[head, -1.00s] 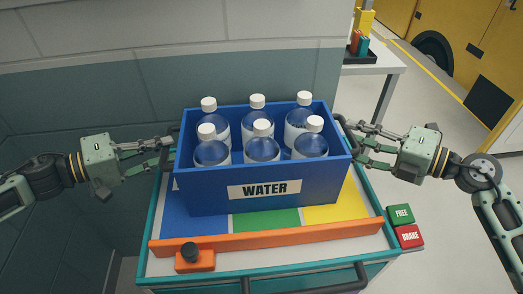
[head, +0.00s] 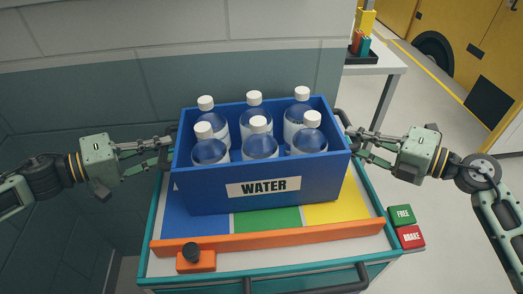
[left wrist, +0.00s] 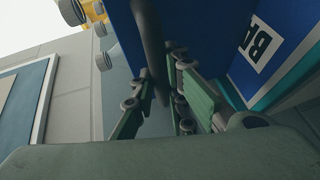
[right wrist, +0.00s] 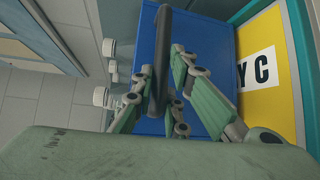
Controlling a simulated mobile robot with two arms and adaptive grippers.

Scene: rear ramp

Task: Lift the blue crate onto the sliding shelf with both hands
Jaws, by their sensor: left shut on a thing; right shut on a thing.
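The blue crate (head: 210,187) has a WATER label and holds several white-capped bottles (head: 258,140). It is upright over the coloured panels of a teal-edged cart top (head: 300,257). Whether its base touches the panels I cannot tell. My left gripper (head: 166,152) is shut on the crate's left handle, a dark bar (left wrist: 150,45) between its fingers in the left wrist view. My right gripper (head: 354,143) is shut on the right handle (right wrist: 160,60). The crate's blue side also shows in the right wrist view (right wrist: 210,50). I cannot single out the sliding shelf for certain.
An orange bar (head: 270,236) and an orange block with a black knob (head: 195,262) lie along the cart's front. Green FREE (head: 401,214) and red BRAKE (head: 410,237) buttons are at its right. A wall (head: 120,90) stands behind; a side table (head: 385,62) stands at back right.

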